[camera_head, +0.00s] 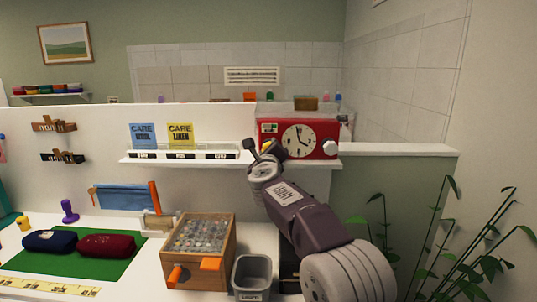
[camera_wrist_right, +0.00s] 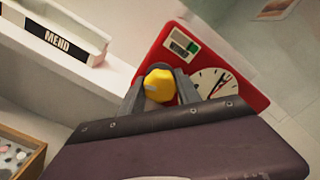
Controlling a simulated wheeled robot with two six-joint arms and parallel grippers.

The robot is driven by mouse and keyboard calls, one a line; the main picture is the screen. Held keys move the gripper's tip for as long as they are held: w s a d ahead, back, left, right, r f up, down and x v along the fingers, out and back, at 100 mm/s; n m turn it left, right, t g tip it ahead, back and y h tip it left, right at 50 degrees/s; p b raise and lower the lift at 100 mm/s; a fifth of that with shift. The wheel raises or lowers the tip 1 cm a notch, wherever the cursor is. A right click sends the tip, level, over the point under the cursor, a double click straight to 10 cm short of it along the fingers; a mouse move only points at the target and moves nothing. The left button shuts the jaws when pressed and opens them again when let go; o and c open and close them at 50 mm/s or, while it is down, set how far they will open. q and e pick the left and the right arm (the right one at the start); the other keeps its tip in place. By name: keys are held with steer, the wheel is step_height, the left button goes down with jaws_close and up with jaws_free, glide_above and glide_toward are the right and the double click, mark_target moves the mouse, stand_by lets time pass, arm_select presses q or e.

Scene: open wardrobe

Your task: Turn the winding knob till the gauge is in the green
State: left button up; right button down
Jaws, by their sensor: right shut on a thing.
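A red clock box (camera_head: 325,128) with a round white dial (camera_head: 299,141) stands on the white shelf at the right. It also shows in the right wrist view (camera_wrist_right: 245,88), tilted. The small gauge (camera_wrist_right: 183,45) is at the box's upper corner, with a green part and dark parts; its reading is too small to tell. My right gripper (camera_head: 264,149) is at the box's left front. In the right wrist view its fingers (camera_wrist_right: 160,92) are shut on the yellow winding knob (camera_wrist_right: 160,83), one on each side. My left gripper is not in view.
A white knob (camera_head: 330,147) sits at the box's right. Blue (camera_head: 143,135) and yellow (camera_head: 180,134) cards stand along the shelf (camera_head: 150,161). Below are a wooden box of buttons (camera_head: 226,248), a grey bin (camera_head: 240,280) and a green mat (camera_head: 98,270). Plants (camera_head: 440,240) stand at right.

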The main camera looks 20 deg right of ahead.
steer(key=shift+f+m+b, duration=0.2)
steer(key=shift+m+b, duration=0.15)
steer(key=shift+m, duration=0.7)
steer(key=shift+f+m+b, duration=0.15)
steer(key=shift+m+b, duration=0.15)
steer(key=shift+m, duration=0.75)
steer(key=c, duration=0.9)
jaws_free()
steer(key=shift+r, duration=0.1)
steer(key=shift+o, duration=0.2)
steer(key=shift+r, duration=0.15)
steer(key=shift+s, duration=0.1)
steer(key=b+v, duration=0.2)
steer(key=v, duration=0.7)
steer(key=shift+b, duration=0.4)
